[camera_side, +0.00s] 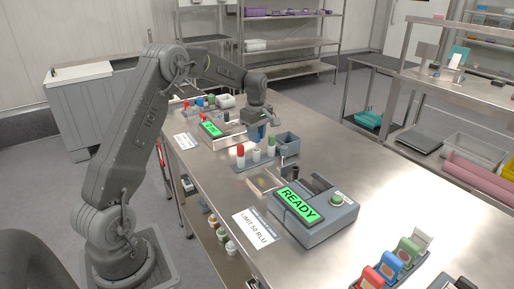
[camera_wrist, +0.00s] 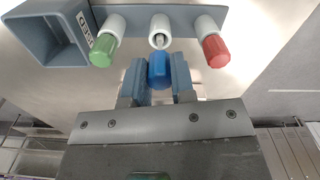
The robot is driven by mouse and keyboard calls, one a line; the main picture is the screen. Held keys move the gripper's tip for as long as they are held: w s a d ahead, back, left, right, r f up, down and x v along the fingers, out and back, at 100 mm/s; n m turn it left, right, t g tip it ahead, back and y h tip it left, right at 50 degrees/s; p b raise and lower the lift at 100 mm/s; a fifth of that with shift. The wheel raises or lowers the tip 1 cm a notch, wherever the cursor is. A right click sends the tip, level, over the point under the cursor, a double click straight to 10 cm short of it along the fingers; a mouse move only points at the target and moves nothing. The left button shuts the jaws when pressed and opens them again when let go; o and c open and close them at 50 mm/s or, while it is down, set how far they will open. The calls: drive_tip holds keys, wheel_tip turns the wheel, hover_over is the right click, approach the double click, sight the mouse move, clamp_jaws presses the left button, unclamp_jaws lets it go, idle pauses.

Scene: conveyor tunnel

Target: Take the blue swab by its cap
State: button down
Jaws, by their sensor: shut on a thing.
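My gripper (camera_wrist: 159,78) is shut on the blue cap (camera_wrist: 159,66) of the blue swab, with one blue finger on each side of it. Ahead of the cap in the wrist view is an open white tube (camera_wrist: 160,22). The cap is apart from the tube's mouth, and a thin pale part shows at the opening; how far the swab's stem reaches inside is unclear. In the side view, my gripper (camera_side: 258,134) is above the white tube (camera_side: 256,155), and the cap is too small to make out there.
A green-capped swab (camera_wrist: 104,48) and a red-capped swab (camera_wrist: 212,48) stand on either side of the tube in the rack (camera_wrist: 182,12). An open grey-blue box (camera_side: 288,141) stands beside them. A reader showing READY (camera_side: 298,204) is nearer the camera. Bare steel table lies to the right.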

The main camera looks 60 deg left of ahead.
drive_tip(key=shift+r, duration=1.85)
